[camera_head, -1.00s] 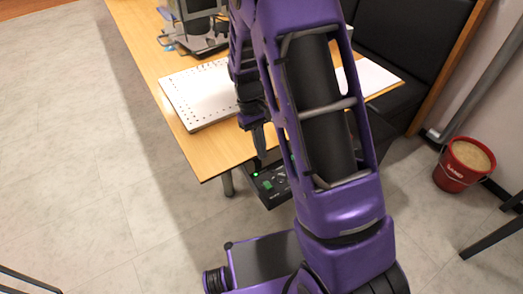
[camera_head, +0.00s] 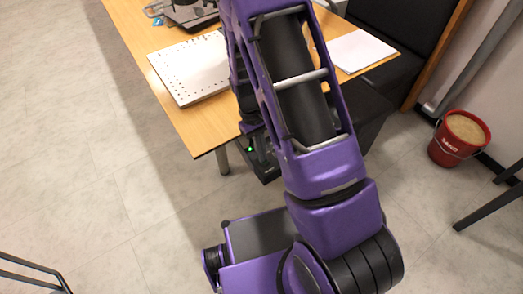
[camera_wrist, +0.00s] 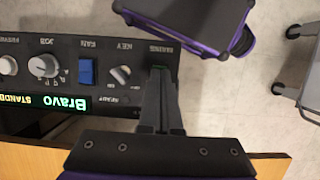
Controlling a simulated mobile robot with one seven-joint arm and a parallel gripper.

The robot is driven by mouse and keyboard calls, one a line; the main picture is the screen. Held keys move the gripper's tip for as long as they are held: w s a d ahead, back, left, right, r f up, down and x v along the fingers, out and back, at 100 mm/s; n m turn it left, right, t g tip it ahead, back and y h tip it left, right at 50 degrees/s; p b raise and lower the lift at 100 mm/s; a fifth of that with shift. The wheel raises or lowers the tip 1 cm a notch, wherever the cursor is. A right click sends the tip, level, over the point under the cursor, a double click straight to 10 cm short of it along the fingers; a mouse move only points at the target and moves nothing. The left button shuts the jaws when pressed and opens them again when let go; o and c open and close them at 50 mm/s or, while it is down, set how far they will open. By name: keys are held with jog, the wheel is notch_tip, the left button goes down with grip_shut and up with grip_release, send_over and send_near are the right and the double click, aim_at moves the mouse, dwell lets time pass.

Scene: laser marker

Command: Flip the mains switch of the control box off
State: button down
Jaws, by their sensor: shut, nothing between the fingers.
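The control box (camera_wrist: 40,60) shows upside down in the wrist view, a black panel with a green-lit display reading "Bravo" and "STANDBY". The mains switch (camera_wrist: 160,69) lies below the "MAINS" label at the panel's right end in the picture; only a small green-lit part shows past my fingertips. My gripper (camera_wrist: 160,80) is shut and empty, its tips right at the switch and covering most of it; I cannot tell whether they touch. In the head view only a dark edge of the box (camera_head: 267,177) shows below the table corner, mostly hidden by my arm.
The panel also has a key switch (camera_wrist: 121,74), a blue fan switch (camera_wrist: 87,71) and a job knob (camera_wrist: 42,67). The wooden table (camera_head: 203,128) carries a white perforated plate (camera_head: 190,70) and papers (camera_head: 361,50). A red sand bucket (camera_head: 456,145) stands on the floor at right.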

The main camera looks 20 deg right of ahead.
jog(key=shift+s+d+f, duration=0.1)
jog(key=shift+s+f, duration=0.3)
jog(key=shift+w+f, duration=0.1)
jog(key=shift+w+a, duration=0.35)
jog(key=shift+w, duration=0.35)
jog(key=shift+w+a, duration=0.1)
jog(key=r+p, duration=0.3)
jog(key=r, duration=0.2)
jog(key=shift+w+r+p, duration=0.2)
jog(key=shift+p, duration=0.2)
jog(key=d+v, duration=0.1)
jog(key=v, duration=0.8)
jog(key=shift+a+p, duration=0.3)
jog(key=shift+a, duration=0.1)
jog(key=shift+w+f+b, duration=0.1)
jog(key=shift+w+b, duration=0.1)
jog(key=shift+b, duration=0.35)
